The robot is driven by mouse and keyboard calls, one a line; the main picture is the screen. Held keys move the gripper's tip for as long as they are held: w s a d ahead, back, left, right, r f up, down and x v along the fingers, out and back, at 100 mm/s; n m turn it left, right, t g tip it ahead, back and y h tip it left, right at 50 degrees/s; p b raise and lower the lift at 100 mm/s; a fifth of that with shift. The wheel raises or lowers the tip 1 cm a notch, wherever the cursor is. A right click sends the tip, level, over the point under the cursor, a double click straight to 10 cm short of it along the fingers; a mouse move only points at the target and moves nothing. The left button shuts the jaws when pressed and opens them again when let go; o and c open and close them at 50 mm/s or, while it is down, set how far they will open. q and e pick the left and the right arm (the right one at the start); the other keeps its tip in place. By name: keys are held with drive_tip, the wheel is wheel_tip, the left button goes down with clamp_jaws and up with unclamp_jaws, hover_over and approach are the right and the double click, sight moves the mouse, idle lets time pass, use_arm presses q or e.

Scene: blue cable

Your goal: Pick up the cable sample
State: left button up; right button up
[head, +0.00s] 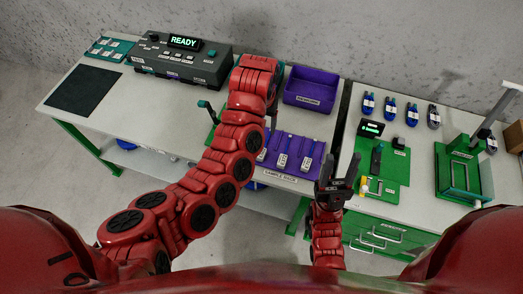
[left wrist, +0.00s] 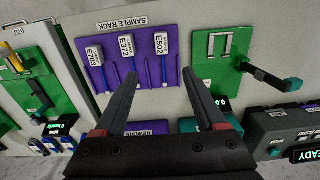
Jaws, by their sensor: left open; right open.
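The purple sample rack (head: 316,154) lies on the bench in the head view and also shows in the left wrist view (left wrist: 112,75). It holds three cable samples with white tags and blue cables: E703 (left wrist: 95,54), E372 (left wrist: 127,46) and E502 (left wrist: 161,44). My left gripper (left wrist: 162,73) is open and empty. Its fingertips appear on either side of the E502 cable in the picture, apparently above the rack; contact cannot be seen. In the head view my left arm hides this gripper and part of the rack. My right gripper (head: 338,172) is open and empty near the bench's front edge.
A purple bin (head: 310,88) stands behind the rack. A green fixture with a lever (left wrist: 210,75) is beside the rack. A dark console reading READY (head: 180,66) stands at the back left. Green fixtures (head: 385,168) and several coiled cables (head: 390,108) occupy the right bench.

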use_arm(q)
wheel_tip(320, 180, down, 7)
drive_tip(key=b, duration=0.4)
drive_tip(key=p, duration=0.1)
hover_over(262, 153)
wheel_tip(262, 153, down, 4)
drive_tip(key=shift+f, duration=0.25)
drive_tip(key=shift+f+p, duration=0.25)
drive_tip(key=shift+p, duration=0.05)
drive_tip(key=shift+w+a+f+p, duration=0.1)
drive_tip(key=shift+w+f+p, duration=0.05)
drive_tip(key=shift+f+p, duration=0.4)
drive_tip(key=shift+w+f+p, duration=0.1)
drive_tip(key=shift+f+p, duration=0.3)
drive_tip(key=shift+f, duration=1.65)
clamp_jaws()
